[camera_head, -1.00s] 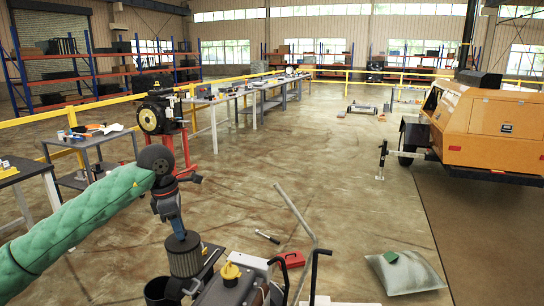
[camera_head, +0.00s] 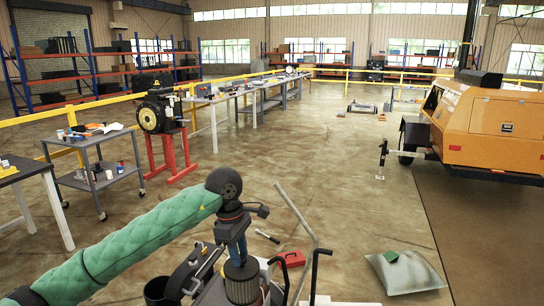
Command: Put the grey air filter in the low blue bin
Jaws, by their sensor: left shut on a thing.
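The grey air filter (camera_head: 242,285) is a ribbed cylinder at the bottom centre of the head view. My left gripper (camera_head: 237,256) is above it, pointing down, shut on its top. The filter is upright, in front of the dark and grey equipment at the bottom edge; I cannot tell whether it touches anything there. My left arm in its green sleeve comes in from the lower left. I cannot make out the low blue bin in this view. My right gripper is not in view.
A black round container (camera_head: 158,292) is left of the filter. A bent grey pipe (camera_head: 301,225) and a black handle (camera_head: 314,275) rise to its right. Open floor stretches beyond.

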